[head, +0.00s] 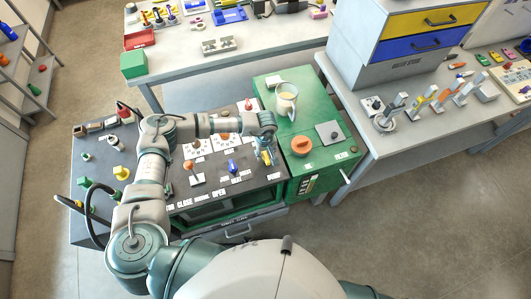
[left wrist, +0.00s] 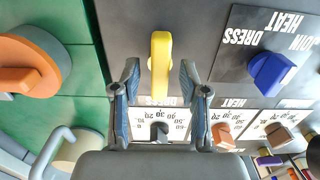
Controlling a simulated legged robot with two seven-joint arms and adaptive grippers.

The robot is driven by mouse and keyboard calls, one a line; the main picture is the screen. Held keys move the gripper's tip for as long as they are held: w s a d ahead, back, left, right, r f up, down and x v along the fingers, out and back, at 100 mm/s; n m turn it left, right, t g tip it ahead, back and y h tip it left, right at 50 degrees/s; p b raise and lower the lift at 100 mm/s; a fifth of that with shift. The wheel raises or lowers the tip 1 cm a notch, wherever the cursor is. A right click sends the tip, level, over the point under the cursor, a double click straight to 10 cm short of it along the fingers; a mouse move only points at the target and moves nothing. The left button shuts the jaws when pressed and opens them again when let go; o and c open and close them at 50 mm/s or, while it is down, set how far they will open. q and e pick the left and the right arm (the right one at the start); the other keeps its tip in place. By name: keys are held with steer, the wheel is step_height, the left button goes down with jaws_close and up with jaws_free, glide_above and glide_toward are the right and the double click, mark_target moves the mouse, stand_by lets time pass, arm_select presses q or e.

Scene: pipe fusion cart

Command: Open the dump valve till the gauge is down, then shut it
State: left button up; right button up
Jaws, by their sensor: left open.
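A yellow lever (head: 267,158) stands on the dark panel beside the green cabinet. In the left wrist view the yellow lever (left wrist: 160,62) lies between my left gripper's open fingers (left wrist: 159,70), with a gap on each side. In the head view my left gripper (head: 265,149) is over this lever and partly covers it. I cannot pick out a gauge needle. White scales with a black knob (left wrist: 158,132) and an orange knob (left wrist: 224,134) show past the fingers. My right gripper is not in view.
A blue selector knob (left wrist: 272,73) on a dark plate stands beside the yellow lever. An orange round knob (head: 302,146) and a jug (head: 286,100) are on the green cabinet. An orange-topped lever (head: 189,166) stands left on the panel. Tables border the cart behind and right.

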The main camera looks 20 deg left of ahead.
arm_select(q)
jaws_close()
